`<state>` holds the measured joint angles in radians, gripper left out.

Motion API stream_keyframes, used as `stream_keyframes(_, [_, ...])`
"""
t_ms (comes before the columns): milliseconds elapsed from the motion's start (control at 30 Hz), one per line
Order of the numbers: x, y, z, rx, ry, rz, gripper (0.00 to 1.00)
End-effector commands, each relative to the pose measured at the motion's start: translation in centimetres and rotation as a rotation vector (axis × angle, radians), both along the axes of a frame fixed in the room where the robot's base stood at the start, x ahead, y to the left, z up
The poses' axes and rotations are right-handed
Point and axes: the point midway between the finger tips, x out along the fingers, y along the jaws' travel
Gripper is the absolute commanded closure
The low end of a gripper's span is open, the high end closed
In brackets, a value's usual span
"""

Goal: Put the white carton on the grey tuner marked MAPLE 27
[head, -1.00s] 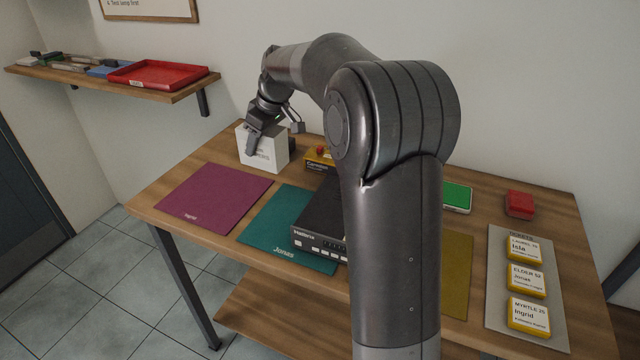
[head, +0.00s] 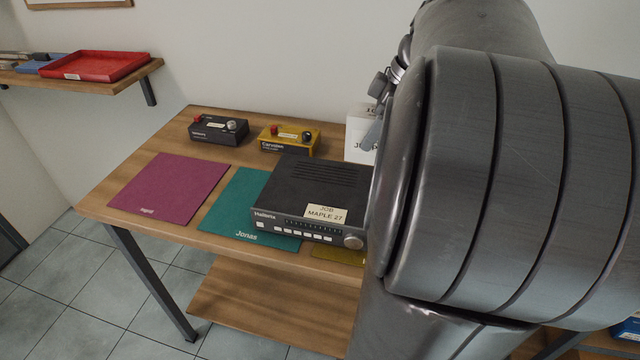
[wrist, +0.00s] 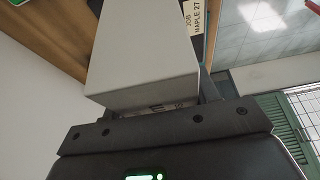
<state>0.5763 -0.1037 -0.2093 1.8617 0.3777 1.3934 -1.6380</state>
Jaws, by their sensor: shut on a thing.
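The white carton (head: 359,122) is held up behind my arm in the head view, which hides its right side. My gripper (head: 373,134) is shut on it; one finger shows against its face. In the wrist view the carton (wrist: 145,48) fills the space in front of the gripper. The dark grey tuner (head: 312,178) has a label reading JOB MAPLE 27 and lies across the teal mat toward the yellow one. The carton appears behind and right of the tuner, apart from it. The label also shows beside the carton in the wrist view (wrist: 196,20).
A purple mat (head: 170,187) and a teal mat (head: 232,215) lie on the wooden table. A dark box (head: 218,129) and a yellow box (head: 289,139) with knobs stand at the back. A red tray (head: 95,66) sits on the wall shelf.

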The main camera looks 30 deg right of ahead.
Motion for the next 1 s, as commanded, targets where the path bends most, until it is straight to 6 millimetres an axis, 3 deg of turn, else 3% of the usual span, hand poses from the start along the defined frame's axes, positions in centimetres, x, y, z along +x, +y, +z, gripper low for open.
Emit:
stream_keyframes(167, [0.8, 1.2, -1.1, 0.002, 0.002, 0.005, 0.71])
stream_keyframes(600, [7.7, 6.9, -6.4, 0.000, 0.001, 0.003, 0.71])
stream_keyframes(833, [8.3, 7.5, -7.6, 0.001, 0.001, 0.001, 0.71])
stream_keyframes(1000, [8.3, 7.4, -10.1, 0.002, 0.004, 0.001, 0.71])
